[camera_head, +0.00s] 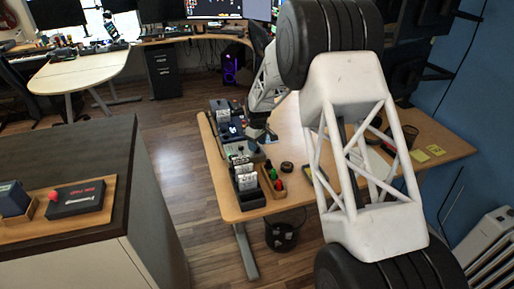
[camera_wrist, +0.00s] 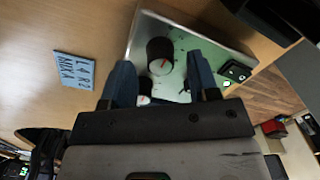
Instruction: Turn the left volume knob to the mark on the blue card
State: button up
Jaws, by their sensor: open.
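In the wrist view a silver panel box (camera_wrist: 203,55) lies below my gripper (camera_wrist: 160,64). A black knob (camera_wrist: 158,48) with a red pointer line stands on it between my two blue fingers, which are open, with gaps visible beside the knob. A second knob (camera_wrist: 143,99) is partly hidden near the gripper's palm. I cannot tell which knob is the left one. The blue card (camera_wrist: 74,70) lies flat on the wooden table to the left of the box; it has dark handwriting that seems to include "L 4 R 2". In the head view my gripper (camera_head: 263,135) is low over the table's left side.
The wooden table (camera_head: 310,197) holds a black organiser (camera_head: 249,200), a wooden tray (camera_head: 264,187) with red and green items, and a small round black object (camera_head: 287,167). Yellow notes (camera_head: 420,156) lie at the right.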

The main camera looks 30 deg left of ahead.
jog(key=shift+f, duration=1)
jog(key=shift+c, duration=0.2)
jog(key=c, duration=0.9)
jog(key=shift+m, duration=0.4)
jog(key=m, duration=0.6)
jog(key=shift+m, duration=0.4)
jog(key=m, duration=0.6)
jog(key=shift+r+m, duration=0.1)
jog(key=shift+m, duration=0.3)
